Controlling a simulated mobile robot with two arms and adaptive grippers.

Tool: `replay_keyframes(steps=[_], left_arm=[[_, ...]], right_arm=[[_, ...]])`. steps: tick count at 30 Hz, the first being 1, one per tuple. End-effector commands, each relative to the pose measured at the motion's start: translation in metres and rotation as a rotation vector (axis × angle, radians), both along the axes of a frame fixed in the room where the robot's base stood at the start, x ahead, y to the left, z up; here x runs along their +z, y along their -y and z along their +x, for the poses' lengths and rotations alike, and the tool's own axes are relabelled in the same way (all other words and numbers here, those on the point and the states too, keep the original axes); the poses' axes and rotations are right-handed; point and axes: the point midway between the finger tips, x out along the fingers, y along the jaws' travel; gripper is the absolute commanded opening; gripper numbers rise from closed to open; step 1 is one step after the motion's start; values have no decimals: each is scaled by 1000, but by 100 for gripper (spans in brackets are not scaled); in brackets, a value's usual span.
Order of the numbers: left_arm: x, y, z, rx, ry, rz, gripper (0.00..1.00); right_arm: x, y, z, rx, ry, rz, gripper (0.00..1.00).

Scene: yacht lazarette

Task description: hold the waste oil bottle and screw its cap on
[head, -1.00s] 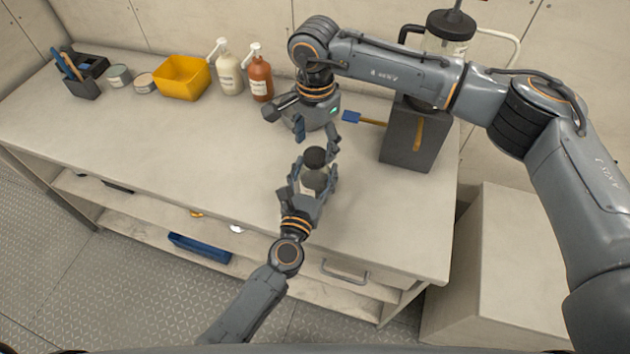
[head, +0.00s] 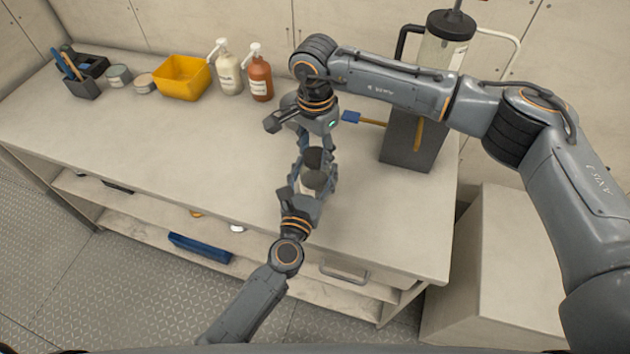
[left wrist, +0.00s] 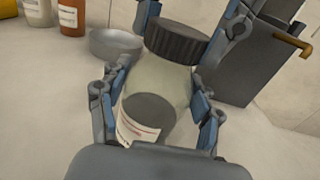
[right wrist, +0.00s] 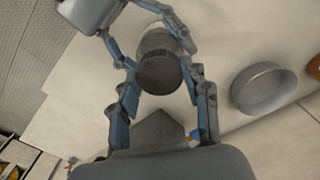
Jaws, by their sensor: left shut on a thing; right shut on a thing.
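The waste oil bottle (head: 314,181) stands on the bench, a squat greyish bottle with a pale label in the left wrist view (left wrist: 155,100). My left gripper (head: 309,180) is shut around its body from the near side. The black ribbed cap (left wrist: 177,41) sits at the bottle's top; whether its thread has caught cannot be seen. The cap also shows in the right wrist view (right wrist: 160,70). My right gripper (head: 314,154) points down from above, its fingers on both sides of the cap, shut on it.
A round metal dish (right wrist: 263,88) lies close by on the bench. Behind right stands a dark box (head: 412,140), with a blue-tipped brush (head: 362,119) beside it. A yellow bin (head: 182,77) and two pump bottles (head: 229,70) stand at the back. The bench's left front is clear.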

Motion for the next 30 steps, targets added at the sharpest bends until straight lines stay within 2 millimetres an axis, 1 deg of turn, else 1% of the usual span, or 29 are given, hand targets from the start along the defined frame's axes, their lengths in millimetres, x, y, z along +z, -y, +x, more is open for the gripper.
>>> replay_keyframes(steps=[2,5,24,27,30], left_arm=[[0,0,0,0,-1,0,0],[0,0,0,0,-1,0,0],[0,0,0,-1,-1,0,0],[0,0,0,-1,-1,0,0],[0,0,0,-1,-1,0,0]], right_arm=[[0,0,0,-78,0,0,9],[0,0,0,-257,0,0,9],[-1,-1,-1,-1600,-2,0,9],[-1,-1,0,-1757,-1,1,9],[-1,0,0,-1768,0,1,9]])
